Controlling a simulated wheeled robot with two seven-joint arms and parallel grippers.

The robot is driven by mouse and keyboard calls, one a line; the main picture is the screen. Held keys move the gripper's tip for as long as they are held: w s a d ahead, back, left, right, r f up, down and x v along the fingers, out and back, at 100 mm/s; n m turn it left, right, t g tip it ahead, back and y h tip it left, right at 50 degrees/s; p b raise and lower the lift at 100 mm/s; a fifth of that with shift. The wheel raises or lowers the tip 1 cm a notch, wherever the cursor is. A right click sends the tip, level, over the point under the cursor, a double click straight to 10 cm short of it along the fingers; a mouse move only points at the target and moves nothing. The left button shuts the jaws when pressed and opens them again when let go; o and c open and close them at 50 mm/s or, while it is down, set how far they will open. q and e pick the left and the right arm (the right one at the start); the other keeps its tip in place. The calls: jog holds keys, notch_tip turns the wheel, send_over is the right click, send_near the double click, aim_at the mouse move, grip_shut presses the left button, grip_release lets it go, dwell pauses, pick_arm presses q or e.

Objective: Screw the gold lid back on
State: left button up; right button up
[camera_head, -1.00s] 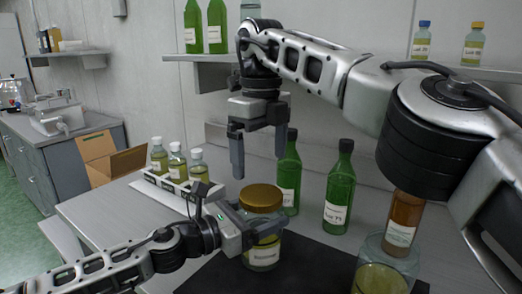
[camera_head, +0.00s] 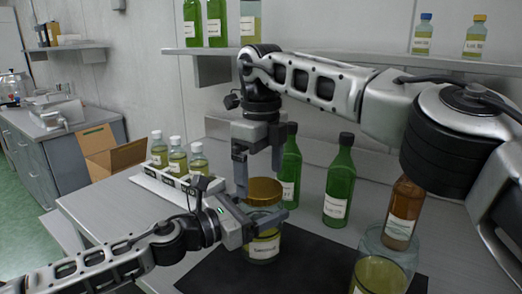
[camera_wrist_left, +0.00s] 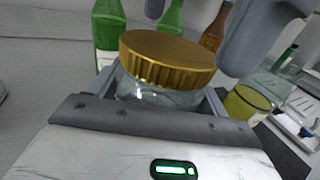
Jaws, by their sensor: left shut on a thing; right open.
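The gold lid (camera_head: 264,190) sits on top of a labelled glass jar (camera_head: 263,246) on the dark mat. In the left wrist view the lid (camera_wrist_left: 168,58) looks slightly tilted on the jar (camera_wrist_left: 150,92); I cannot tell whether it is threaded. My left gripper (camera_head: 262,222) is shut on the jar just below the lid. My right gripper (camera_head: 258,180) is open and points down right above the lid, its fingers at about the lid's height on either side. In the left wrist view its fingers stand close to the lid, with no clear contact.
Green bottles (camera_head: 339,185) stand behind the jar. A brown bottle (camera_head: 403,215) and a glass jar with yellow-green liquid (camera_head: 379,275) stand to the right. A white rack (camera_head: 165,187) of small bottles is at left. The dark mat (camera_head: 215,275) is bare in front.

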jog(key=shift+f, duration=1.2)
jog(key=c, duration=1)
jog(key=o, duration=1.1)
jog(key=shift+r, duration=3.8)
